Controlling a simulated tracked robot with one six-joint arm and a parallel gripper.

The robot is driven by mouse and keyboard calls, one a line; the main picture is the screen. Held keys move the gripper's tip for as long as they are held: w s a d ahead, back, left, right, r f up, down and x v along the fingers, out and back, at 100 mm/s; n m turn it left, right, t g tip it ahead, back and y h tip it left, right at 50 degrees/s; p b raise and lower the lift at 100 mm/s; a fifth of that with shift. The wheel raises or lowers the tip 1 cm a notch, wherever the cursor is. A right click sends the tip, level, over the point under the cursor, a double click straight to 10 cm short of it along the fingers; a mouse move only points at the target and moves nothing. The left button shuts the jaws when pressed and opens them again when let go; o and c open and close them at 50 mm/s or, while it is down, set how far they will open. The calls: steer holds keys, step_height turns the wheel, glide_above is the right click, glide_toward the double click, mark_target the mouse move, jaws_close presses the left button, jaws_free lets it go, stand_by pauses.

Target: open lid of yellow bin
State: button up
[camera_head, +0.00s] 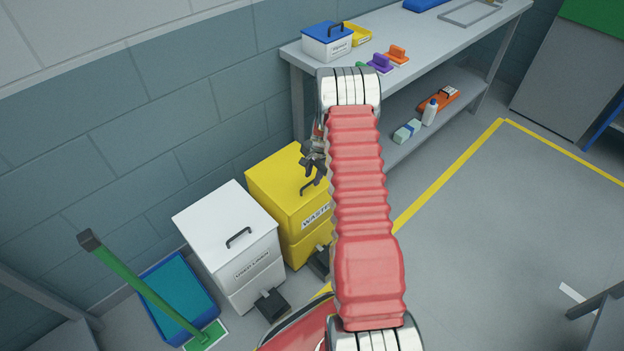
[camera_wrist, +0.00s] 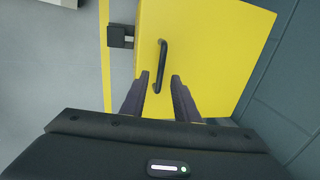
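The yellow bin (camera_head: 276,181) stands on the floor against the wall, its lid down, with a "WASTE" label on its front. A dark handle (camera_wrist: 162,66) sits on the yellow lid (camera_wrist: 215,50); in the head view part of the handle (camera_head: 308,187) shows beside my arm. My gripper (camera_wrist: 160,76) is open above the lid. In the wrist view its two fingers lie on either side of the handle's near end, and I cannot tell whether they touch it. In the head view my gripper (camera_head: 315,165) is partly hidden by my red arm, which also covers the bin's right side.
A white bin (camera_head: 225,230) labelled for used linen stands left of the yellow bin. Dark pedals (camera_head: 271,304) jut out at the bins' front. A bench (camera_head: 440,40) stands behind on the right. Floor at right is clear.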

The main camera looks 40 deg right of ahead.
steer(key=shift+w+f, duration=0.2)
steer(key=shift+f, duration=0.85)
jaws_close()
steer(key=shift+a, duration=0.1)
